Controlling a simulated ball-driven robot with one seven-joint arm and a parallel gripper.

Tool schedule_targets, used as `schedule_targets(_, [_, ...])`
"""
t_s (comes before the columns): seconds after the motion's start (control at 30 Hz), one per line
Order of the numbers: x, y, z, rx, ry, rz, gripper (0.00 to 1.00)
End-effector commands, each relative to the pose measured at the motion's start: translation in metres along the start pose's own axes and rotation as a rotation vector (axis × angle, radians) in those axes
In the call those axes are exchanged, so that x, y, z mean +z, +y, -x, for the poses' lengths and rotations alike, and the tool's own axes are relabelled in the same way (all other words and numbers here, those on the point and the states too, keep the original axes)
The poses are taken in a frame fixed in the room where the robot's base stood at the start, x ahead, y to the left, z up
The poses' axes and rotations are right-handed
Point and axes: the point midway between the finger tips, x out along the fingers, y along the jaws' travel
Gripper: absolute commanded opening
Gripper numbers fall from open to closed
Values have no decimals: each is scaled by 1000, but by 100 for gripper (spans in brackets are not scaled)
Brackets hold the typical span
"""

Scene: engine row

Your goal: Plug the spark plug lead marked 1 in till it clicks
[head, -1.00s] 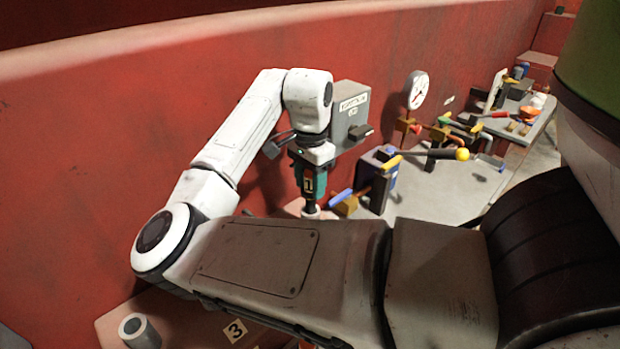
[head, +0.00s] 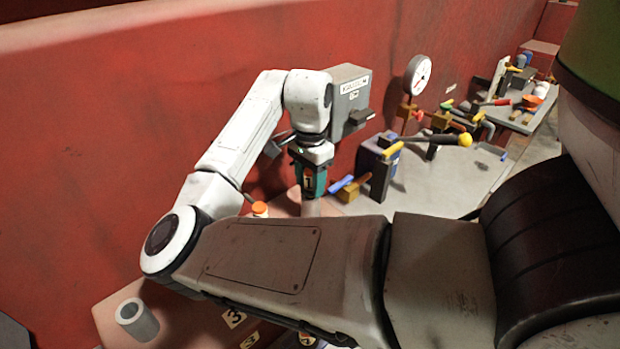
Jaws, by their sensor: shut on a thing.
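My gripper (head: 312,190) hangs pointing down in the middle of the head view, its teal fingers shut on a dark spark plug lead (head: 308,182). A small label that reads like 1 shows on the lead. A pale round tube (head: 310,207) stands directly below the lead. The lead's lower end is not visible, and I cannot tell how deep it sits in the tube. My forearm hides what lies below.
An orange-capped thing (head: 260,208) is left of my gripper. A grey box (head: 349,100), a blue block with levers (head: 379,160) and a gauge (head: 417,75) stand to the right. A red wall (head: 120,120) runs behind.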

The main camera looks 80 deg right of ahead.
Motion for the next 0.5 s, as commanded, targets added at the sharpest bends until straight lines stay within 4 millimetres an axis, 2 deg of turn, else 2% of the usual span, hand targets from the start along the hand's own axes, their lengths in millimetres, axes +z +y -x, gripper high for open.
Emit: schedule_targets(0.5, [0,0,-3,1,1,0,16])
